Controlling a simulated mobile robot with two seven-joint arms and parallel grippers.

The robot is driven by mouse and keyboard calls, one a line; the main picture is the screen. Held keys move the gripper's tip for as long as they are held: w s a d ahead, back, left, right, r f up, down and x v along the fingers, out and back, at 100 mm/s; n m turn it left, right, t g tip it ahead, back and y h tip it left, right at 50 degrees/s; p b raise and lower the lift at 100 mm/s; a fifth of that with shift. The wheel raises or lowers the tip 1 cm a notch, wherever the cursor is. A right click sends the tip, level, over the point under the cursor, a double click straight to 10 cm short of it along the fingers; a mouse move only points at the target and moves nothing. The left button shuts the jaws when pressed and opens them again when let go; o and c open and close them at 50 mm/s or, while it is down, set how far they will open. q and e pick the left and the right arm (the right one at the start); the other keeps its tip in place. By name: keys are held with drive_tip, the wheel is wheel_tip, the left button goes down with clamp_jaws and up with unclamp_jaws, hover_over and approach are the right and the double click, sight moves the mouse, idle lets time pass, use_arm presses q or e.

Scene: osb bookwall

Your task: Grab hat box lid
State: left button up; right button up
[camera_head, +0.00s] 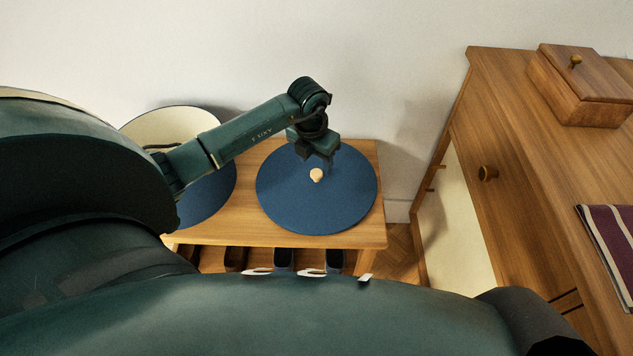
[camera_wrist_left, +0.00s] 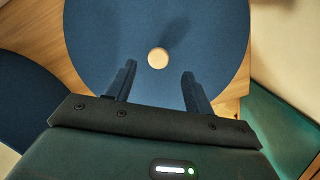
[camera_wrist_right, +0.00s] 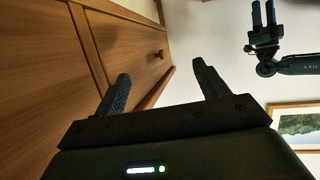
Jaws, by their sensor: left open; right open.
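The hat box lid (camera_head: 300,205) is a round blue disc with a small pale wooden knob (camera_head: 316,175) at its middle. It lies flat on a low wooden bench (camera_head: 245,228). The lid also shows in the left wrist view (camera_wrist_left: 120,40), with the knob (camera_wrist_left: 158,58) beyond the fingertips. My left gripper (camera_head: 318,160) is over the lid, close to the knob, pointing down. Its fingers (camera_wrist_left: 157,80) are apart with nothing between them. My right gripper (camera_wrist_right: 160,80) is open and empty in its own wrist view, facing a wooden drawer front.
An open round hat box (camera_head: 172,125), cream inside, stands left of the lid, partly hidden by my left arm. Several shoes (camera_head: 284,259) sit under the bench. At the right, a wooden dresser (camera_head: 500,110) bears a lidded wooden box (camera_head: 578,90) and a striped cloth (camera_head: 610,235).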

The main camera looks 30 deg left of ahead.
use_arm(q)
drive_tip(key=f, duration=0.3)
drive_tip(key=f+b, duration=0.1)
drive_tip(key=shift+w+a+f, duration=0.1)
drive_tip(key=shift+w+f, duration=0.2)
clamp_jaws()
